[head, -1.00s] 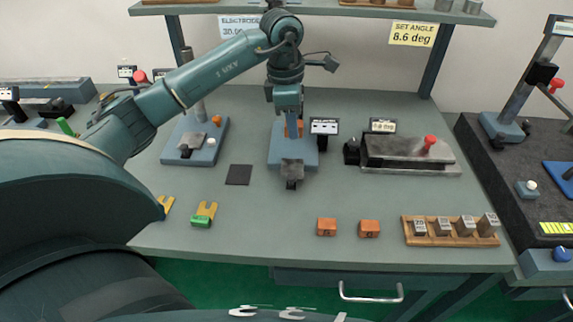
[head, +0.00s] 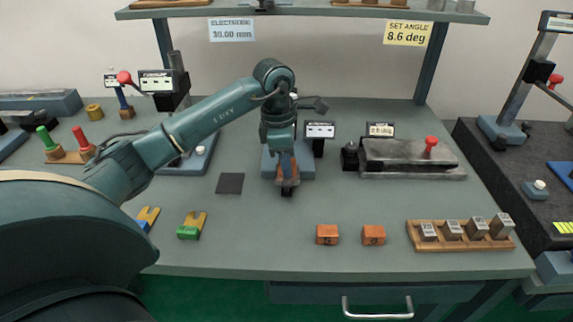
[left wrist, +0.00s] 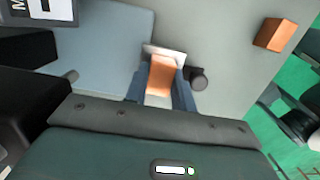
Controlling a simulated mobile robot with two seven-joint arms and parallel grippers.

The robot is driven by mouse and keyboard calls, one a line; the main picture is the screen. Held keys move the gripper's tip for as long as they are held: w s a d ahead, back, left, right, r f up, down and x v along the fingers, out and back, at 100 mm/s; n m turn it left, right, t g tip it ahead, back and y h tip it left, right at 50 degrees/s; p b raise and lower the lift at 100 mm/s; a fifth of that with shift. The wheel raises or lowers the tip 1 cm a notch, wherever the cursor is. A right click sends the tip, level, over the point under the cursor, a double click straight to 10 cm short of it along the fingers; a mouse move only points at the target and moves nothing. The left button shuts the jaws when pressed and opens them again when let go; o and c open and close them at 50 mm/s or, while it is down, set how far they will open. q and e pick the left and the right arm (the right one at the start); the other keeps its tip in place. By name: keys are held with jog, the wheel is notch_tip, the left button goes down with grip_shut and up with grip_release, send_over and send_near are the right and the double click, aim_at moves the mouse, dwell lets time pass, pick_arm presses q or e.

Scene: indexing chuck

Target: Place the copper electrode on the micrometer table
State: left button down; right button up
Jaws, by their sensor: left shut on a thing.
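My left gripper (head: 287,179) is shut on the copper electrode, an orange block (left wrist: 161,76) that shows between the fingers in the left wrist view. The micrometer table has a blue base (head: 304,166), a display (head: 320,130) and a small grey top plate. The plate's pale edge (left wrist: 164,52) shows right by the electrode in the left wrist view. In the head view the gripper is over the plate and hides most of it. I cannot tell whether the electrode touches the plate. My right gripper is not in view.
Two copper blocks (head: 327,235) (head: 373,235) and a wooden rack of grey blocks (head: 460,237) stand at the front right. A grey vise-like fixture (head: 412,158) with a red knob is to the right. A dark square pad (head: 230,183) lies to the left.

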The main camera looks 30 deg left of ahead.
pick_arm(q)
jog(key=shift+f, duration=0.1)
jog(key=c, duration=1.2)
grip_release()
jog(key=shift+o, duration=0.2)
jog(key=shift+r, duration=0.7)
notch_tip(320, 180, up, 11)
jog(key=a, duration=0.1)
jog(key=shift+s+b, duration=0.35)
jog(key=shift+s, duration=0.1)
jog(key=shift+a, duration=0.1)
